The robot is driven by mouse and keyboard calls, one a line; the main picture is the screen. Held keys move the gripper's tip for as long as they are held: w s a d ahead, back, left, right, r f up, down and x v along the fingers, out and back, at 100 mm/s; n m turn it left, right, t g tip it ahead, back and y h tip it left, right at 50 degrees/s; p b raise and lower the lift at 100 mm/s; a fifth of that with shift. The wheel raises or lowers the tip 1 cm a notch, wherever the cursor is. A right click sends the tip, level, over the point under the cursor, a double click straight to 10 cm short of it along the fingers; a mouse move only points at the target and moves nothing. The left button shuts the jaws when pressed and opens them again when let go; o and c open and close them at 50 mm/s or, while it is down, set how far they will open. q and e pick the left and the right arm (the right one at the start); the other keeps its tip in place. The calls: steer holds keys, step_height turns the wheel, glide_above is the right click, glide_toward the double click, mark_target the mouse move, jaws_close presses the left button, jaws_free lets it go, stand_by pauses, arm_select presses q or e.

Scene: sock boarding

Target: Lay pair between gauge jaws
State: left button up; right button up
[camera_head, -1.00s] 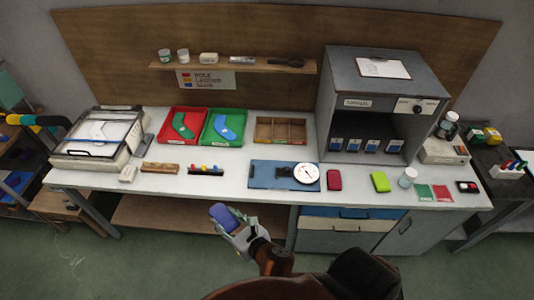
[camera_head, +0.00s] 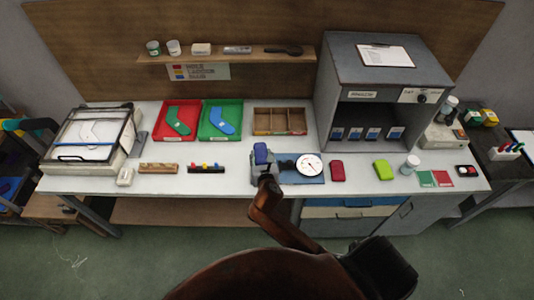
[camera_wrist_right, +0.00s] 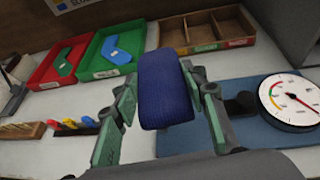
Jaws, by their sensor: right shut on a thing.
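My right gripper (camera_head: 262,166) is shut on a folded dark blue sock pair (camera_head: 261,153). It holds the pair over the left part of the gauge's blue base, in front of the wooden divided tray. In the right wrist view the blue pair (camera_wrist_right: 165,88) stands upright between the two green-padded fingers. The thickness gauge has a blue base plate (camera_head: 314,180), dark jaws (camera_head: 285,164) and a round white dial (camera_head: 309,165). In the wrist view the dial (camera_wrist_right: 289,100) is to the right of the pair. The arm hides part of the base. My left gripper is not in view.
A red tray (camera_head: 168,132) with a green sock and a green tray (camera_head: 208,136) with a blue sock stand left of the wooden divided tray (camera_head: 296,132). A red folded pair (camera_head: 337,171) and a lime one (camera_head: 383,170) lie right of the gauge. A grey cabinet (camera_head: 373,88) stands behind.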

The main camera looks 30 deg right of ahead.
mark_target(265, 155)
steer(key=shift+m+h, duration=0.5)
steer(key=d+f, duration=0.1)
steer(key=w+f, duration=0.1)
steer(key=w+d+f, duration=0.1)
steer(key=shift+d+f+p, duration=0.3)
steer(key=shift+f, duration=0.05)
steer(key=shift+g+h, duration=0.3)
steer(key=shift+g, duration=0.1)
steer(key=f+b, duration=0.4)
steer(key=f, duration=0.1)
steer(key=d+f+b, duration=0.1)
steer(key=f+b, duration=0.1)
steer(key=shift+w+f, duration=0.15)
steer(key=shift+w, duration=0.05)
steer(key=shift+f+b, duration=0.7)
steer(key=shift+b, duration=0.35)
steer(key=shift+f, duration=0.1)
arm_select(q)
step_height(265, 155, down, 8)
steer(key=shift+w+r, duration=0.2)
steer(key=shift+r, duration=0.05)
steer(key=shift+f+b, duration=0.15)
steer(key=shift+b, duration=0.25)
arm_select(e)
steer(key=shift+f, duration=0.6)
